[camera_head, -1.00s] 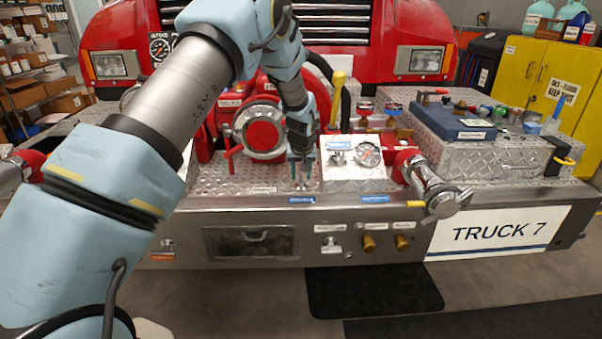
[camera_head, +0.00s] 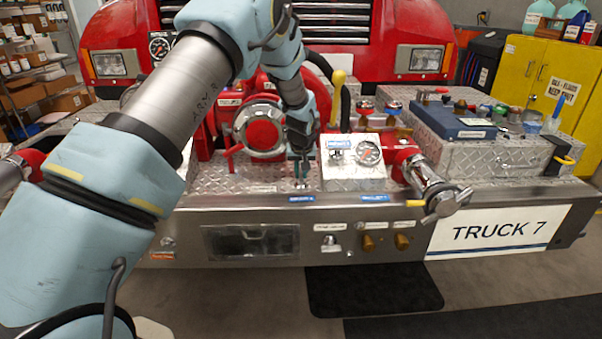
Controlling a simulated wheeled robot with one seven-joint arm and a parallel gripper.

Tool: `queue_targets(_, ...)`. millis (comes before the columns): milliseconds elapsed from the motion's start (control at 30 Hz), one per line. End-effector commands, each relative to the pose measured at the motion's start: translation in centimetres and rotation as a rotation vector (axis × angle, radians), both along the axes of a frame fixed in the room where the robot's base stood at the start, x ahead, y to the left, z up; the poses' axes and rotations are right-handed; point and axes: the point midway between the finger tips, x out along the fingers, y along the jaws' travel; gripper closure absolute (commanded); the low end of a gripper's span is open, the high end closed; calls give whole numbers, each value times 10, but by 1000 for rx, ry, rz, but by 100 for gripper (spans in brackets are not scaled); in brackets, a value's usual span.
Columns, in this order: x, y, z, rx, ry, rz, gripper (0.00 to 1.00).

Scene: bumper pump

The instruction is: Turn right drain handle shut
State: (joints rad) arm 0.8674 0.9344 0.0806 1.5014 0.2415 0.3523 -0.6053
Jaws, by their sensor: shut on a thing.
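My gripper (camera_head: 301,174) points straight down at the bumper deck, just left of the gauge box. It is shut on a small metal handle (camera_head: 301,185) that stands on the deck behind a blue label (camera_head: 301,199). The fingers hide most of this handle, so its angle cannot be told. The label's writing is too small to read, so I cannot confirm that this is the right drain handle. Two brass knobs (camera_head: 367,243) sit on the bumper's front face, to the right and apart from my gripper.
The gauge box (camera_head: 353,178) stands close to the right of my gripper. A red pump with a round cap (camera_head: 262,130) is behind on the left. A yellow-topped lever (camera_head: 338,92) rises behind. A metal outlet with a yellow lever (camera_head: 440,196) juts out at the right.

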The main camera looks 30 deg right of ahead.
Motion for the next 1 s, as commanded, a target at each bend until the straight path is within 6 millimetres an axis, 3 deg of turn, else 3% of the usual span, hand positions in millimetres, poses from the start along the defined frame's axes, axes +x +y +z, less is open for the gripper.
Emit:
queue_targets(367, 1, 2, 0, -2, 1, -127, 100)
queue_targets(1000, 5, 4, 1, -5, 1, -710, 100)
